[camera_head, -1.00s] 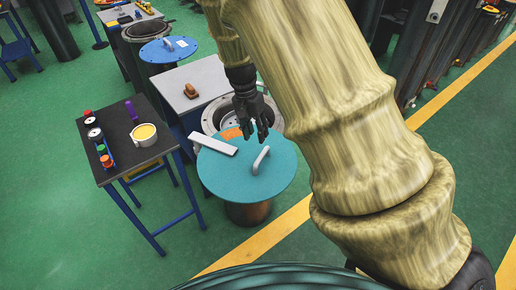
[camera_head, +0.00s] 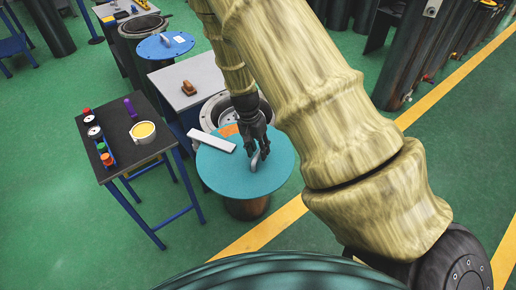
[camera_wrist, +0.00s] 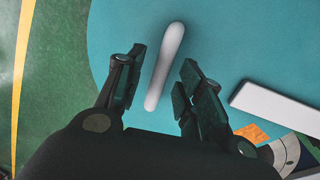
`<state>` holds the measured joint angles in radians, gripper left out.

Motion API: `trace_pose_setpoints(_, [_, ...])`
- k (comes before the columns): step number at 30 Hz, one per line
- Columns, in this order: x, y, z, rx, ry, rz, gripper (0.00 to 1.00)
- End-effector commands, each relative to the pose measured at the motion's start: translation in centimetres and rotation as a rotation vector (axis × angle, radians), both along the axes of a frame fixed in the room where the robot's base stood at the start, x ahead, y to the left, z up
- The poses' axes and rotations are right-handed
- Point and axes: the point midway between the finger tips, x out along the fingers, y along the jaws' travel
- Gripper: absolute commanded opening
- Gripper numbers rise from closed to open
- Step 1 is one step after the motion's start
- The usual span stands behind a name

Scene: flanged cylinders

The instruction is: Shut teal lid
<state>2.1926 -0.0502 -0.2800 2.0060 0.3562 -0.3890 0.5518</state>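My gripper (camera_head: 259,148) is low over the lid at this handle. In the wrist view my gripper (camera_wrist: 161,72) is open, its fingers on either side of the handle (camera_wrist: 168,58), with gaps showing. A flat white bar (camera_head: 212,142) and an orange patch (camera_head: 229,130) lie near the lid's back edge.
Behind are a grey table (camera_head: 205,73) with a brown block (camera_head: 188,88) and a blue lid (camera_head: 160,47). Green floor lies open at front left.

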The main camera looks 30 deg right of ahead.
Motion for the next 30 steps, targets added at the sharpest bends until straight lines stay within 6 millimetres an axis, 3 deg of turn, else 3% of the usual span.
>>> trace_pose_setpoints(6, [0.0,0.0,0.0,0.000,0.000,0.000,0.35])
trace_pose_setpoints(12, [0.0,0.0,0.0,0.000,0.000,0.000,0.00])
trace_pose_setpoints(23, [0.2,-0.4,0.0,0.000,0.000,0.014,0.00])
trace_pose_setpoints(30, [1.9,-2.9,-0.1,0.000,-0.002,0.110,0.00])
